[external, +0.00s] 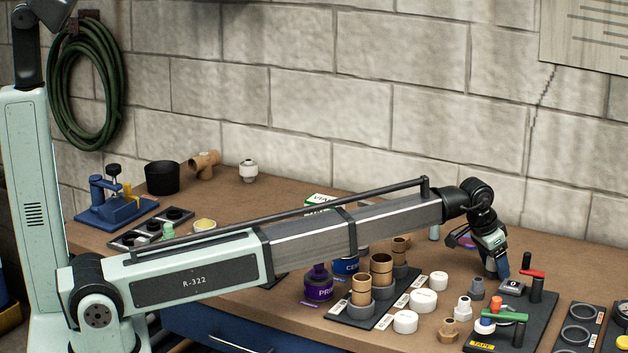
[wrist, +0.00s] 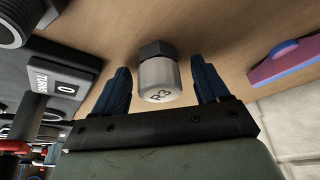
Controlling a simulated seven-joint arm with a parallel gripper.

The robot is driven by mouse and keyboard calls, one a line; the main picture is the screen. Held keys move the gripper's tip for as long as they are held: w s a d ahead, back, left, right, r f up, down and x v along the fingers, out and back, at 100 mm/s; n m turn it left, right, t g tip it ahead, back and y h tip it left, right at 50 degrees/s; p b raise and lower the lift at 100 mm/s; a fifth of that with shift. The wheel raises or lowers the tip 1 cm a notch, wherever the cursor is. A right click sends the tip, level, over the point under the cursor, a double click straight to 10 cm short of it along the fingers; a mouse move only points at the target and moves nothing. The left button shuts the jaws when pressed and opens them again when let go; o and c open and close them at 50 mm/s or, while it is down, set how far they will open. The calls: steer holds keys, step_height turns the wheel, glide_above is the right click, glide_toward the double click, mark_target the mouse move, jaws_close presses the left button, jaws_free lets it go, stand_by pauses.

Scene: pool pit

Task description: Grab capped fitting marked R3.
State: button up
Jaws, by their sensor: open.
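The capped fitting marked R3 (wrist: 158,82) shows in the wrist view as a white cap with a dark grey hex end. It lies between the two blue fingers of my gripper (wrist: 161,68), with a visible gap on each side. My gripper is open. In the external view my gripper (external: 497,268) is low over the right part of the bench, pointing down. There the fitting is mostly hidden by the fingers, and I cannot make out its mark.
A black plate with a red handle (external: 531,273), a green handle (external: 505,315) and a turns counter (wrist: 62,80) is close beside my gripper. A pink-and-blue object (wrist: 285,62) lies near the wall.

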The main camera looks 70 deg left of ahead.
steer(key=c, duration=1.1)
steer(key=shift+r, duration=0.1)
steer(key=shift+c, duration=0.2)
